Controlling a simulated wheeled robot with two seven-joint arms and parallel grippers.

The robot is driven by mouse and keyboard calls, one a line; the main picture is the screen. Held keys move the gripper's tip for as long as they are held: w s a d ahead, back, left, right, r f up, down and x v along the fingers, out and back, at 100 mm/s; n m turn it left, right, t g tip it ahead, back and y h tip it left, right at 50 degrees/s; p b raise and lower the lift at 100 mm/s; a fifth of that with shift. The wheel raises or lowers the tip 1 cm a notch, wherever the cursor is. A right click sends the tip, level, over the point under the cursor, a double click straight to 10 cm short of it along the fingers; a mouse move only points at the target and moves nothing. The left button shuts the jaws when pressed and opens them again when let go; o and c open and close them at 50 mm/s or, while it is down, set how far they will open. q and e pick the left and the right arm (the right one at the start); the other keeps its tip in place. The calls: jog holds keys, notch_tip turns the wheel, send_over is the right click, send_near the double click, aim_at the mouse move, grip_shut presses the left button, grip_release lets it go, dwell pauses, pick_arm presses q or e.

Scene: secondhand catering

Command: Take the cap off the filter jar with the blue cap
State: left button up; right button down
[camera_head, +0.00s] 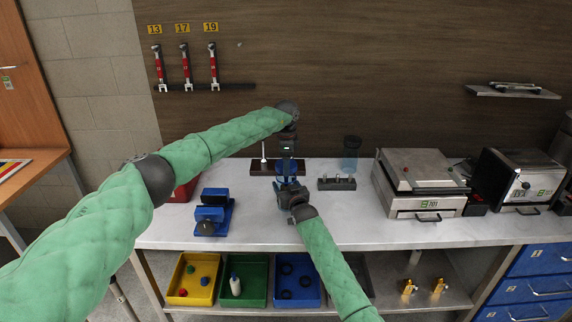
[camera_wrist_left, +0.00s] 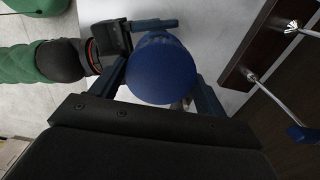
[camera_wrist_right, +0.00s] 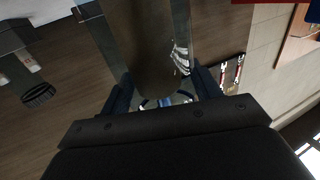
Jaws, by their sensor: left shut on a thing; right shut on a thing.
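The filter jar stands on the grey worktop, mostly hidden between my two grippers. Its round blue cap (camera_wrist_left: 162,70) fills the space between my left fingers in the left wrist view. My left gripper (camera_head: 287,161) points down from above and is shut on the cap. My right gripper (camera_head: 290,186) comes in low from the front and is shut on the jar body below the cap. In the left wrist view my right gripper (camera_wrist_left: 140,45) shows beside the cap. The right wrist view shows my right fingers (camera_wrist_right: 165,90) close up; the jar's outline is unclear there.
A bluish see-through jar (camera_head: 351,155) stands behind on the right, near a dark block with pegs (camera_head: 337,183). A dark wooden stand (camera_head: 264,167) is just behind my grippers. A blue fixture (camera_head: 213,213) is at left, a steel appliance (camera_head: 420,185) at right.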

pick_arm(q)
jog(key=shift+r, duration=1.75)
pick_arm(e)
jog(key=shift+c, duration=1.3)
grip_release()
pick_arm(q)
jog(key=shift+f, duration=0.1)
